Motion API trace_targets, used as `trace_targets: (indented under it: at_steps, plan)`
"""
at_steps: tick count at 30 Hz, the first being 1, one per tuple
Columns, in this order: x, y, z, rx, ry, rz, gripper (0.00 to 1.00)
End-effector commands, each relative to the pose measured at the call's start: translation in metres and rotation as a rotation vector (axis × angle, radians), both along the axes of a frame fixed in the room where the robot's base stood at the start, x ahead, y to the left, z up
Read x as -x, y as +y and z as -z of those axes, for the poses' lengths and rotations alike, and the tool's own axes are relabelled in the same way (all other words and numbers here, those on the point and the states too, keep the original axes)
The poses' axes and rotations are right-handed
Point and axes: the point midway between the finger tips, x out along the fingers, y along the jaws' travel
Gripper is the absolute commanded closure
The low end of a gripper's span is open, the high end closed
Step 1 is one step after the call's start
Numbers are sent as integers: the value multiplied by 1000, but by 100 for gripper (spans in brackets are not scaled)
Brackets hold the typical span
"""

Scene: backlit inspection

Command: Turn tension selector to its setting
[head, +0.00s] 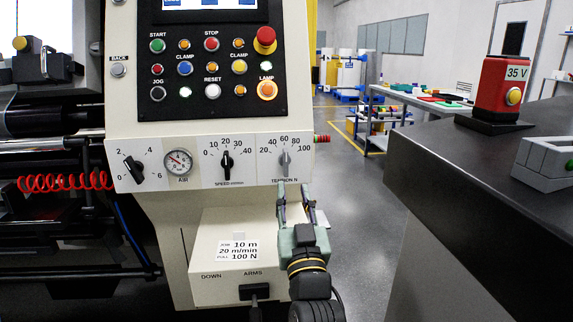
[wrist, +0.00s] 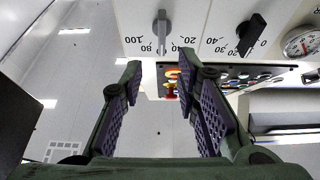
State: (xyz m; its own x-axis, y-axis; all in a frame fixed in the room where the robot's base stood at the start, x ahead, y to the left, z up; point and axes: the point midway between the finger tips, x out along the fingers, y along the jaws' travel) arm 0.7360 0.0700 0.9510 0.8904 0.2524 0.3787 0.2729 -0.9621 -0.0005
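The tension selector (head: 285,162) is a grey lever knob at the right end of the white dial strip, on a scale from 20 to 100. It stands upright, in line with the 60 mark. It also shows in the wrist view (wrist: 162,31), upside down, just beyond the fingertips. My gripper (head: 292,191) is just below the knob in the head view. In the wrist view it is open and empty (wrist: 159,70), with the knob ahead of its gap and apparently not touched. A job card (head: 238,250) reads 10 m, 20 m/min and pull 100 N.
The black speed knob (head: 227,163) sits left of the selector, with a pressure gauge (head: 178,162) and another black knob (head: 134,168) further left. The button panel (head: 212,68) is above. A dark bench (head: 465,165) stands to the right.

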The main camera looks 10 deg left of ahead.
Motion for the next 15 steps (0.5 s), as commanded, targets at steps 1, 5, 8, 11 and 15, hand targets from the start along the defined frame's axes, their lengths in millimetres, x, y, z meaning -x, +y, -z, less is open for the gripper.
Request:
trace_targets:
  at_steps: [1, 5, 8, 11, 15]
  plan:
    - [-4, 2, -4, -1, -1, -1, 71]
    - [-23, 9, -14, -1, -2, -4, 71]
    - [-41, 14, -23, -2, -3, -5, 71]
    - [-57, 19, -30, -2, -4, -5, 71]
    - [-76, 24, -37, -2, -2, -4, 71]
